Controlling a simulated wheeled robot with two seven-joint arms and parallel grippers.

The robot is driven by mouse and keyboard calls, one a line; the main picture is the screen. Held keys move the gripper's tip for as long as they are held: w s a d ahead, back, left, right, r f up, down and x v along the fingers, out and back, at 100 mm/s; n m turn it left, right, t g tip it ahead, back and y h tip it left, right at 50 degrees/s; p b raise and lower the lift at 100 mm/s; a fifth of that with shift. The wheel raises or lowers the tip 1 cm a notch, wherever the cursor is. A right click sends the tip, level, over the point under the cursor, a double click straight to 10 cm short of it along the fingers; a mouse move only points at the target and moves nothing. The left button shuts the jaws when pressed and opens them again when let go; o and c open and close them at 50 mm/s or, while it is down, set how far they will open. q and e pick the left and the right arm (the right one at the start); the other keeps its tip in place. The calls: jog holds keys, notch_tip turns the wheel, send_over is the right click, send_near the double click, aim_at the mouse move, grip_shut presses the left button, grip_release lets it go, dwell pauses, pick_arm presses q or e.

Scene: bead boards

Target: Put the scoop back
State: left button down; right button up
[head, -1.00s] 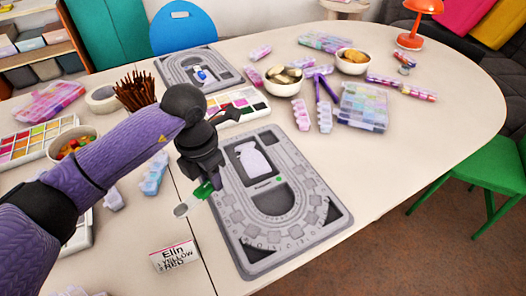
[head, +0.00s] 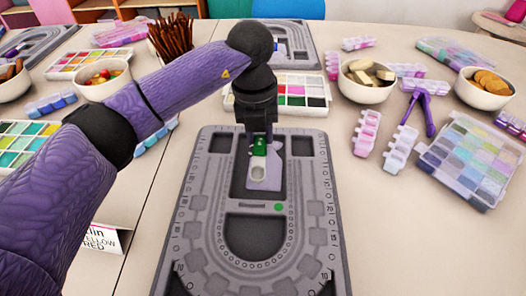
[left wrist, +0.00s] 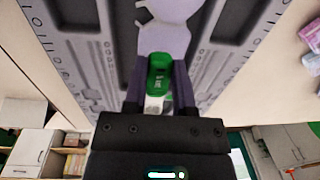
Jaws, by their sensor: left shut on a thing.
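The scoop (head: 258,172) has a green handle and a pale round bowl. My left gripper (head: 259,136) is shut on its green handle. The handle also shows between the fingers in the left wrist view (left wrist: 159,72). The gripper points down over the upper part of the grey bead board (head: 205,205). The scoop is in front of a pale lavender shape (head: 274,176) in the board's upper middle recess. I cannot tell whether the scoop touches it. The fingers and arm hide part of that recess. My right gripper is not in view.
A bead palette (head: 314,96) stands just behind the board. White bowls (head: 367,94), purple tweezers (head: 430,115) and a clear bead box (head: 437,162) stand to the right. A name card (head: 103,238) is at the left.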

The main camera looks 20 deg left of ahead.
aim_at(260, 148)
pick_arm(q)
notch_tip(260, 148, down, 3)
jog(key=shift+f+b, duration=0.2)
jog(key=shift+b, duration=0.3)
jog(key=shift+r, duration=0.25)
jog(key=shift+f, duration=0.65)
jog(key=shift+c, duration=2.2)
grip_release()
jog(key=r+p, duration=0.1)
jog(key=r, duration=0.3)
jog(key=r+p, duration=0.2)
jog(key=r, duration=0.2)
jog(key=r+p, duration=0.2)
jog(key=r, duration=0.3)
jog(key=shift+s+a, duration=0.15)
jog(key=shift+a, duration=0.2)
jog(key=shift+r, duration=0.15)
